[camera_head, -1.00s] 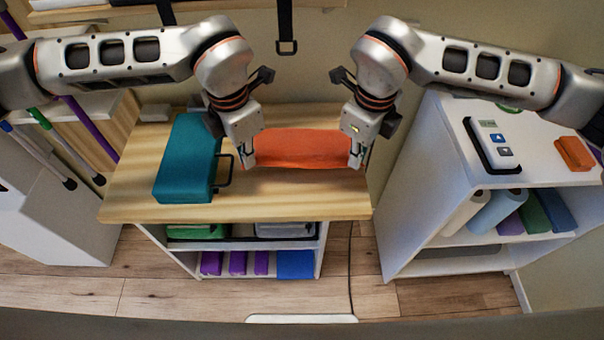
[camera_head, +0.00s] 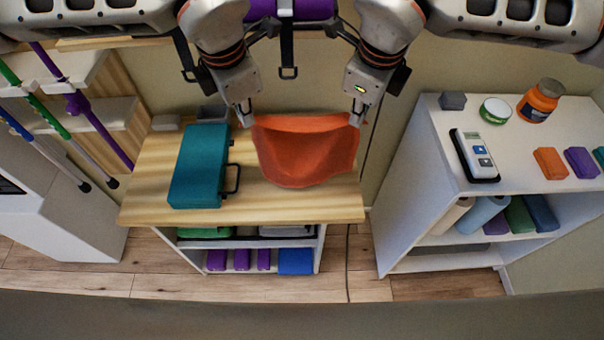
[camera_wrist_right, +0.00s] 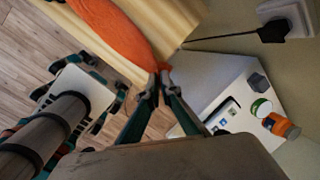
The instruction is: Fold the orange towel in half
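The orange towel (camera_head: 305,155) hangs between my two grippers above the right half of the wooden table top (camera_head: 300,208). Its upper corners are at the grippers and its middle sags down toward the table; I cannot tell whether its lower edge touches the wood. My left gripper (camera_head: 245,117) is shut on the towel's upper left corner. My right gripper (camera_head: 355,120) is shut on its upper right corner. In the right wrist view the towel (camera_wrist_right: 120,30) runs up from the closed fingertips (camera_wrist_right: 160,82).
A white shelf unit (camera_head: 425,165) stands to the right, with a remote-like device (camera_head: 474,156), an orange jar (camera_head: 539,101) and small blocks on top. Poles (camera_head: 85,115) lean at the left.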

